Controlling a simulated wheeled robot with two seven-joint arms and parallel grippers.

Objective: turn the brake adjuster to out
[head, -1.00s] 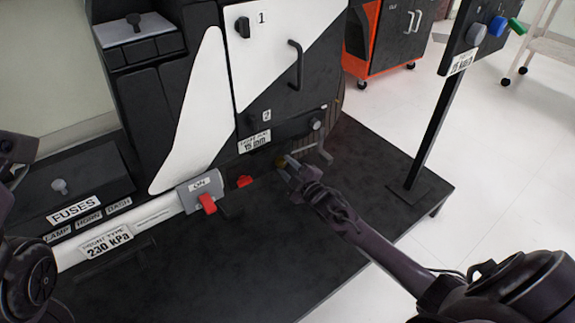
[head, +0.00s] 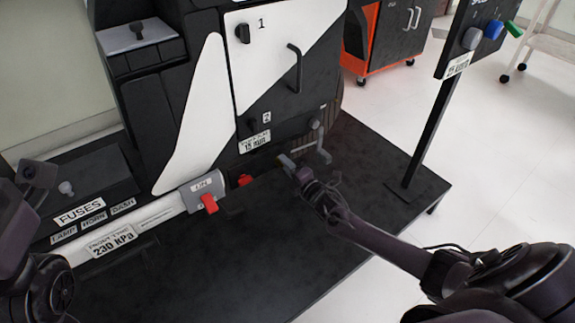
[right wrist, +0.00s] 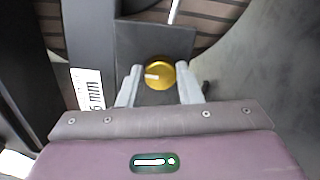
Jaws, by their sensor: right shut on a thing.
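The brake adjuster appears to be the round gold knob (right wrist: 160,73) on a dark plate in the right wrist view, with a small pale mark left of its middle. My right gripper (right wrist: 159,85) has one grey finger on each side of the knob and is shut on it. In the head view my right gripper (head: 285,161) reaches the low front of the dark rig, and the knob is mostly hidden there. No lettering around the knob is readable. Parts of my left arm show at the left edge; its fingers do not show.
A grey lever (head: 321,150) stands just right of my right gripper. A red switch handle (head: 209,203) on a grey box marked ON and another red part (head: 244,181) are to the left. A post with a sign panel (head: 424,140) stands right. The black platform (head: 230,270) is clear in front.

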